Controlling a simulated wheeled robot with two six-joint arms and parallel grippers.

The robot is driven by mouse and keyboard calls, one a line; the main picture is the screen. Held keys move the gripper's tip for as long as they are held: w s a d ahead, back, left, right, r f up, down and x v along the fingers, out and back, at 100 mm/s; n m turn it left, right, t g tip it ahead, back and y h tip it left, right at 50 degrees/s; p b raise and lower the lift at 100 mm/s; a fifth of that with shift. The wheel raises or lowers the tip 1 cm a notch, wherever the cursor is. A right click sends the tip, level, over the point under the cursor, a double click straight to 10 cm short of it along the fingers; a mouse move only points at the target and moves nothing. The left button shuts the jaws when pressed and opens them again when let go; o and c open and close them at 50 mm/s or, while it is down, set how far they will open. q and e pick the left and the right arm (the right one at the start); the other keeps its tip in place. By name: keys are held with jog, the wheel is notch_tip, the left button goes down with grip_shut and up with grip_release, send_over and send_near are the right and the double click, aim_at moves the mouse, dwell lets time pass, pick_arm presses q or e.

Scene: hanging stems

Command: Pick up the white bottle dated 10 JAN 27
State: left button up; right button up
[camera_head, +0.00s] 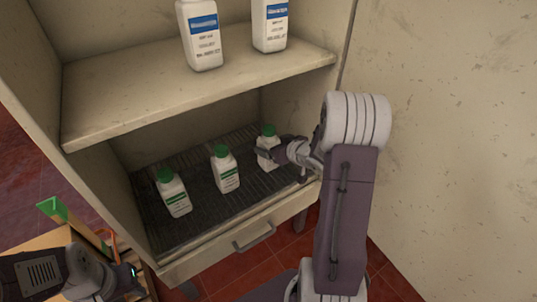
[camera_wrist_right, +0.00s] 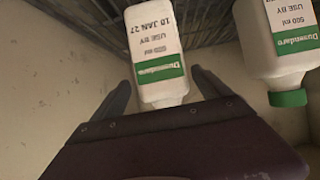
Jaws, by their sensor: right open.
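In the wrist view, the open fingers of my right gripper (camera_wrist_right: 160,80) lie to either side of the bottle's lower part in the picture. Its cap is hidden behind the gripper body. Contact cannot be told. Part of my left arm shows at lower left; its jaws are unclear.
Two similar green-capped bottles, a middle one (camera_head: 225,170) and a left one (camera_head: 173,193), stand on the same ribbed floor. One neighbour (camera_wrist_right: 282,45) shows in the wrist view. Blue-labelled bottles (camera_head: 201,35) stand on the shelf (camera_head: 130,100) above. The cabinet wall is close at right.

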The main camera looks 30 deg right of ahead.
jog(key=shift+w+f+b, duration=0.2)
jog(key=shift+b, duration=0.15)
jog(key=b+x, duration=0.3)
jog(key=x, duration=0.1)
jog(key=shift+a+f, duration=0.15)
jog(key=shift+a, duration=0.15)
jog(key=shift+w, duration=0.25)
jog(key=shift+r, duration=0.2)
grip_shut()
